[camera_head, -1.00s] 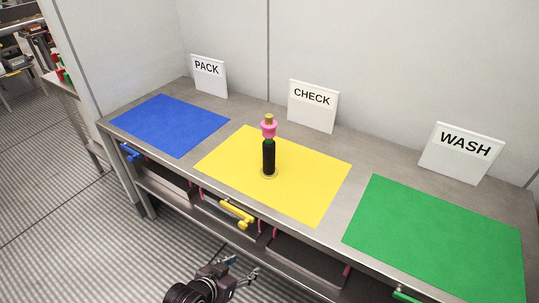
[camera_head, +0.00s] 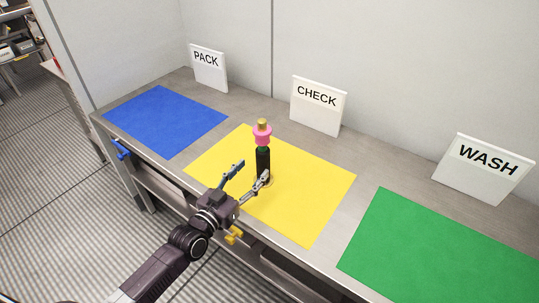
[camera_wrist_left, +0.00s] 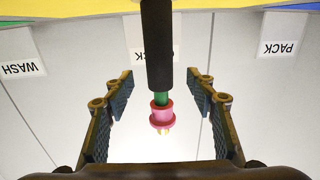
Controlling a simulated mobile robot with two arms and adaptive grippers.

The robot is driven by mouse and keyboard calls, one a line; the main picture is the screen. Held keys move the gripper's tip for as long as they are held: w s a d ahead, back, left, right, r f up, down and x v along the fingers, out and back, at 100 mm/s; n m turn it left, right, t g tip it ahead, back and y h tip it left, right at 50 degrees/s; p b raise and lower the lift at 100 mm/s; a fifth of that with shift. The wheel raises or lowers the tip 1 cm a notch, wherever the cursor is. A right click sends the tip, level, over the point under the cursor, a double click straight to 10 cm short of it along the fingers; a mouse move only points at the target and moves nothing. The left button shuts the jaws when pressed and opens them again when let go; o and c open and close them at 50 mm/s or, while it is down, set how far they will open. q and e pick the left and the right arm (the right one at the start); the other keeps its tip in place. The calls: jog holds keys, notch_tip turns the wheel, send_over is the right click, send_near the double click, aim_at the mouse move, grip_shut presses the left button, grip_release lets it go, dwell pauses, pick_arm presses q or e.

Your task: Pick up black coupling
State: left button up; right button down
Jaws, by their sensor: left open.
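The black coupling (camera_head: 263,158) stands upright on the yellow mat (camera_head: 314,205), as the lower part of a stack with a green piece, a pink flanged piece (camera_head: 262,134) and a brass top. My left gripper (camera_head: 251,178) is open, with its fingers reaching toward the coupling's lower part in the head view. In the left wrist view, the black coupling (camera_wrist_left: 157,45) appears upside down, centred between the open fingers. The pink piece (camera_wrist_left: 161,115) shows below it there. Contact with the fingers cannot be seen. My right gripper is not in view.
A blue mat (camera_head: 165,120) lies at left and a green mat (camera_head: 440,250) at right. PACK (camera_head: 208,68), CHECK (camera_head: 317,105) and WASH (camera_head: 483,168) signs stand along the back. The yellow mat around the stack is otherwise clear.

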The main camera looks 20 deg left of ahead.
aim_at(259, 161)
pick_arm(q)
jog(key=shift+w+r, duration=0.15)
jog(key=shift+w, duration=0.2)
jog(key=shift+w+d+r, duration=0.1)
jog(key=shift+w+r, duration=0.05)
jog(key=shift+p+x, duration=0.35)
jog(key=shift+x, duration=1.95)
jog(key=shift+w+d, duration=0.25)
jog(key=shift+w, duration=0.45)
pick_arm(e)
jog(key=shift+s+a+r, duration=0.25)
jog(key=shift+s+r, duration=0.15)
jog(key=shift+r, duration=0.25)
pick_arm(q)
grip_shut()
jog(key=shift+r, duration=0.15)
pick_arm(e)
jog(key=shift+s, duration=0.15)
